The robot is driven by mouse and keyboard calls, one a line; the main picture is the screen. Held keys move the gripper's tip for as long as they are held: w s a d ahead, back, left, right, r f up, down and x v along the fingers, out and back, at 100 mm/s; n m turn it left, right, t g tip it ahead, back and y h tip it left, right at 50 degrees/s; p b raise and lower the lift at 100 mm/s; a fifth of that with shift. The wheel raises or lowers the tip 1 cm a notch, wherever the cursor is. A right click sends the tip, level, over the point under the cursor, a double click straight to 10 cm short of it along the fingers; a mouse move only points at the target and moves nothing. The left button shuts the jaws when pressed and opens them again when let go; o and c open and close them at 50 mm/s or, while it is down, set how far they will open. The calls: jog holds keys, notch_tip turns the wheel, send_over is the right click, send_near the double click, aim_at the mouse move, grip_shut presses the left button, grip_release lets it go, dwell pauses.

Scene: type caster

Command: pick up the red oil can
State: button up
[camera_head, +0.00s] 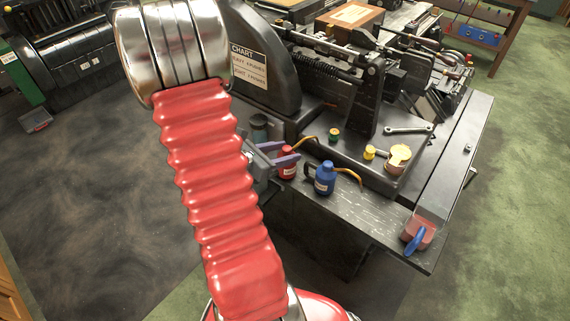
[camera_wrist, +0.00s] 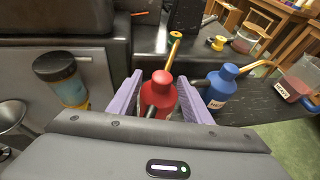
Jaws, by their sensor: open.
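The red oil can (camera_head: 287,166) stands on the dark bench ledge, its thin yellow-orange spout pointing up and to the right. In the wrist view the red oil can (camera_wrist: 158,94) sits between the two purple fingers. My gripper (camera_head: 279,161) is open, with one finger on each side of the can. In the wrist view my gripper (camera_wrist: 165,97) shows a gap beside the can, and I cannot tell whether either finger touches it. The can's lower part is hidden by the gripper body in the wrist view.
A blue oil can (camera_head: 325,178) stands close to the right of my gripper, near the right finger. A jar (camera_wrist: 62,80) is at the left. The machine rises behind. A red container (camera_head: 420,236) stands at the ledge's right end.

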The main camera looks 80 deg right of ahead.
jog(key=shift+x, duration=2.15)
jog(key=shift+c, duration=0.2)
jog(key=c, duration=0.6)
